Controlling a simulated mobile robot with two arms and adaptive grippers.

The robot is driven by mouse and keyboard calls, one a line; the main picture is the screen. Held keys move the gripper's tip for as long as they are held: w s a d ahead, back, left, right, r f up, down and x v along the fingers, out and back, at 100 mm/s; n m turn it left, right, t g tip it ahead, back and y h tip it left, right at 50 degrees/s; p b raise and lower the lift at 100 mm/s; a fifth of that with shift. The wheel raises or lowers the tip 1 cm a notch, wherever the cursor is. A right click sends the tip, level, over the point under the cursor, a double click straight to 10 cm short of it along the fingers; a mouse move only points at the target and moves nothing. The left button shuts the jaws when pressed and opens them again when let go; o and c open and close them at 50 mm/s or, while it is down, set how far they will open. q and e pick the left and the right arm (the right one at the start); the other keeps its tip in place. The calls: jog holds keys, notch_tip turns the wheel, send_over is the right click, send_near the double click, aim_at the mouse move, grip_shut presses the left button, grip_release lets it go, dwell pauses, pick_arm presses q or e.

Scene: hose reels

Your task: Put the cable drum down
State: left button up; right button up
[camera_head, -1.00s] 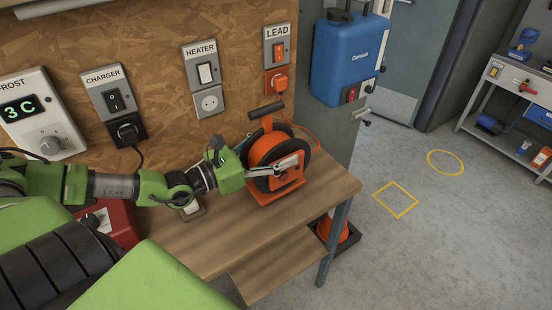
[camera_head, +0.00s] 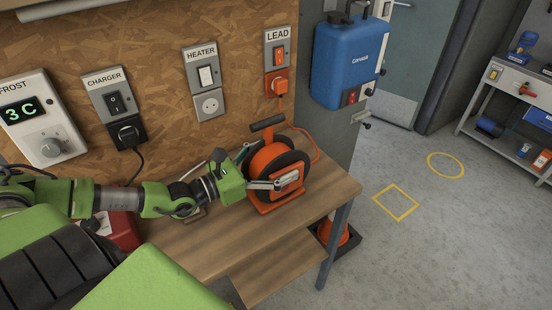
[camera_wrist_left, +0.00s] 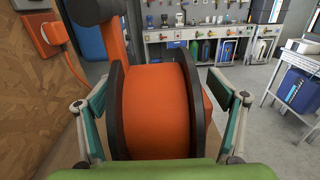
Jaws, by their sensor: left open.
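The cable drum (camera_head: 268,160) is orange with black flanges, an orange frame and a black handle on top. In the head view it stands upright, its base on the wooden bench (camera_head: 215,240) near the right end. My left gripper (camera_head: 272,166) reaches it from the left, one finger on either side. In the left wrist view the drum (camera_wrist_left: 157,105) fills the space between the open fingers, with a gap showing at the right finger and little at the left. The drum's far side is hidden. My right gripper is not in view.
An orange plug sits in the LEAD socket (camera_head: 277,60), with its orange cord running down behind the drum. A red box (camera_head: 122,230) stands left on the bench. A blue tank (camera_head: 349,62) hangs beyond. Floor with yellow markings (camera_head: 396,202) is clear at right.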

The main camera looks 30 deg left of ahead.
pick_arm(q)
jog(key=shift+r, duration=0.15)
jog(key=p+v, duration=0.2)
jog(key=v, duration=1)
dwell(0.3)
